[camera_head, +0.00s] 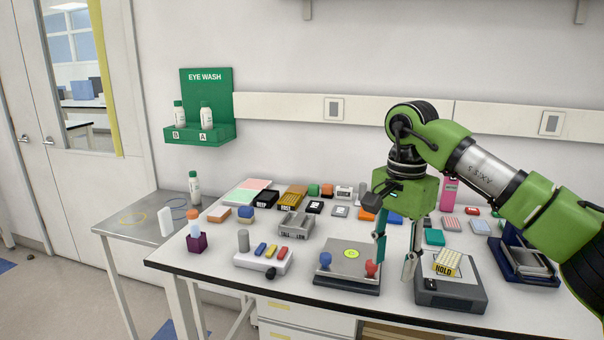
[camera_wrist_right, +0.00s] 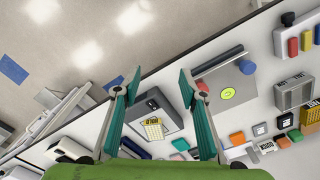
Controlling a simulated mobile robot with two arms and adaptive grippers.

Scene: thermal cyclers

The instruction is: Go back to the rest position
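My right gripper (camera_head: 394,264) hangs pointing down over the front part of the lab table (camera_head: 215,280), its two teal fingers spread apart. It also shows in the right wrist view (camera_wrist_right: 159,86), open with nothing between its fingers. In the head view it is between a grey plate (camera_head: 345,282) with a blue knob, a red knob and a yellow-green round mark, and a dark grey device (camera_head: 452,291) bearing a yellow block marked HOLD (camera_head: 447,262). Whether the fingertips touch anything below is hard to tell. My left gripper is in neither view.
Several small blocks and racks crowd the table. A white holder with colored pieces (camera_head: 263,260) is at the front left, a dark blue stand (camera_head: 525,268) at the right. A side table (camera_head: 140,232) stands left. A green eye wash shelf (camera_head: 207,132) is on the wall.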

